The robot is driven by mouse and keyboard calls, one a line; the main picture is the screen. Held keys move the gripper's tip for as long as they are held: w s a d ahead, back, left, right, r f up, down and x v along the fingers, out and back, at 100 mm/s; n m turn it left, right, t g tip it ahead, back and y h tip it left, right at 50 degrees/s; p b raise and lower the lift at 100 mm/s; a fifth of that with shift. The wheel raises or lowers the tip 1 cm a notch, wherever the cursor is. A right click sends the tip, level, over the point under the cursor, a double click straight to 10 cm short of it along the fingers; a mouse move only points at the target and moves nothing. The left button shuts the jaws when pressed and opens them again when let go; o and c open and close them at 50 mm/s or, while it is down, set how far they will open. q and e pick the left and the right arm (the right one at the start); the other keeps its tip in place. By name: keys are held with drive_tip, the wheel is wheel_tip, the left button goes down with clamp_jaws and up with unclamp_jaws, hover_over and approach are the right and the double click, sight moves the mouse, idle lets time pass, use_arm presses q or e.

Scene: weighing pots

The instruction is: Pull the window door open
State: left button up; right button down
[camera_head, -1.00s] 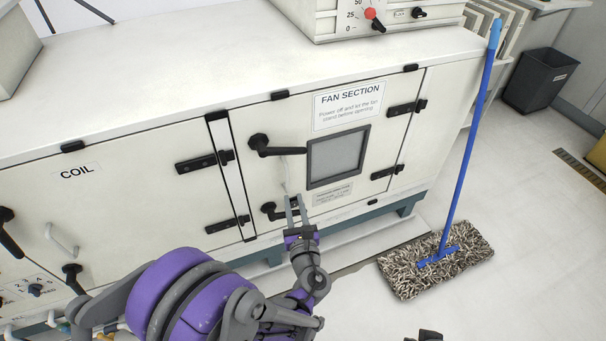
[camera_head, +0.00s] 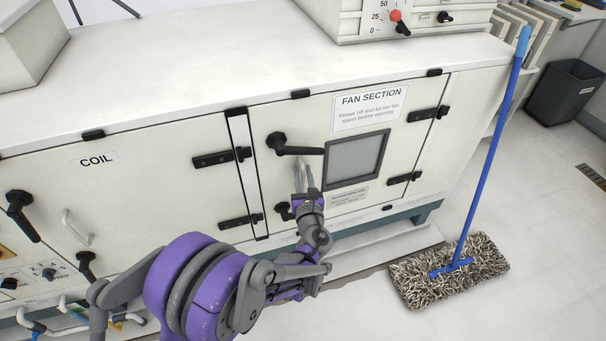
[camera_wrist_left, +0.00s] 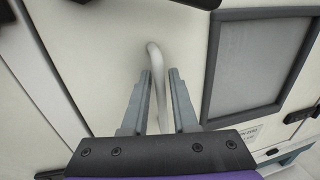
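The window door (camera_head: 290,118) is a cream panel labelled FAN SECTION, with a grey-framed window (camera_head: 354,158); it looks closed. A pale upright pull handle (camera_wrist_left: 156,80) stands on it left of the window. My left gripper (camera_head: 305,176) is in front of the door, beside the window's lower left. In the left wrist view its two grey fingers (camera_wrist_left: 158,82) are open, one on each side of the handle, with gaps showing between handle and fingers. In the head view the fingers mostly hide the handle. My right gripper is not in view.
Black lever latches sit on the door above (camera_head: 298,150) and below (camera_head: 284,210) the handle; the gripper partly hides the lower one. A blue-handled mop (camera_head: 485,160) stands on the floor to the right. A black bin (camera_head: 565,92) is further back. The floor beside the mop is clear.

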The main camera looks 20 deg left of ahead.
use_arm(q)
clamp_jaws()
idle(1.3)
